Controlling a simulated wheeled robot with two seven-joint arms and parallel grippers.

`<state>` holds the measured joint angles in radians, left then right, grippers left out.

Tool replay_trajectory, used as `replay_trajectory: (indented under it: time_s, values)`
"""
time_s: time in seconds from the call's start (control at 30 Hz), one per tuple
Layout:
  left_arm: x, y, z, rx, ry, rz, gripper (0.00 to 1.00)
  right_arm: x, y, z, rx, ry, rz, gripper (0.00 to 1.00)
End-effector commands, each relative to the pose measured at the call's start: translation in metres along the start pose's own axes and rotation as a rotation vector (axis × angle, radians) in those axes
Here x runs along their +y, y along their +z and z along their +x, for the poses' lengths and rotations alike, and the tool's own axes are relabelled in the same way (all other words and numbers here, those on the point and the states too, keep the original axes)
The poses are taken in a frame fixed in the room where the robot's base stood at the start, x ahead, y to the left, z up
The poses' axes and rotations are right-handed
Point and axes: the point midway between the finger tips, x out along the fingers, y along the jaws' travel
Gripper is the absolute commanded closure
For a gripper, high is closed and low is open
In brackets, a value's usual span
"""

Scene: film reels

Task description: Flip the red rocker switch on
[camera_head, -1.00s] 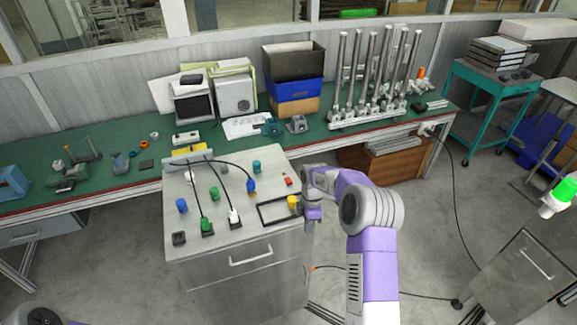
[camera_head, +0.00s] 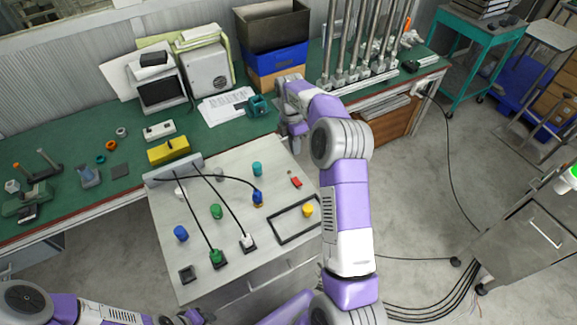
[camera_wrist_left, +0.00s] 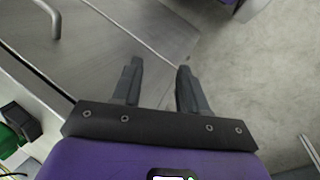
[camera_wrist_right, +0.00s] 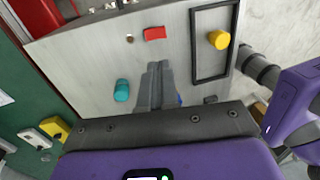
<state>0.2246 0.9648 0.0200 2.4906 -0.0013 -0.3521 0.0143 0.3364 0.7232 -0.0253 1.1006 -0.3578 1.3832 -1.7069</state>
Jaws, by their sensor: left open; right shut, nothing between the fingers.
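The red rocker switch (camera_head: 295,181) is a small red block near the right side of the grey panel top (camera_head: 190,232). It also shows in the right wrist view (camera_wrist_right: 155,33), ahead of the fingertips. I cannot tell which way it is tipped. My right gripper (camera_head: 297,142) hangs near the panel's far right corner, apart from the switch. In the right wrist view its fingers (camera_wrist_right: 157,68) are together and empty. My left gripper (camera_wrist_left: 157,66) is open and empty beside the metal cabinet's front, away from the switch.
A yellow knob (camera_head: 308,210) inside a black frame and a teal knob (camera_head: 257,169) sit near the switch. Cables run to green, white and blue plugs on the panel. The green bench (camera_head: 100,185) behind holds a yellow box (camera_head: 168,151) and other equipment.

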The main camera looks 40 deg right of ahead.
Motion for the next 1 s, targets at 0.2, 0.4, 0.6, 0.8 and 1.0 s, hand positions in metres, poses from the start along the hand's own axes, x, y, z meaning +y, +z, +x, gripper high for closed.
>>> replay_trajectory:
  time_s: [0.2, 0.4, 0.6, 0.8, 1.0]
  values:
    - [0.0, 0.0, 0.0, -0.001, 0.0, -0.001, 0.57, 0.0, 0.0, 0.0, 0.0, 0.0, 0.001, 1.0]
    - [0.0, 0.0, 0.0, 0.0, 0.0, -0.001, 0.57, 0.0, 0.0, 0.008, 0.001, -0.003, 0.001, 1.0]
    - [0.0, 0.0, 0.0, 0.0, 0.0, 0.0, 0.57, -0.001, 0.0, 0.041, 0.001, -0.005, 0.001, 1.0]
    - [0.001, 0.0, -0.002, 0.0, 0.0, 0.0, 0.57, -0.001, 0.0, 0.085, 0.001, -0.006, 0.001, 1.0]
    - [0.002, 0.0, -0.005, 0.0, 0.0, 0.0, 0.57, -0.001, 0.0, 0.119, 0.001, -0.003, 0.0, 1.0]
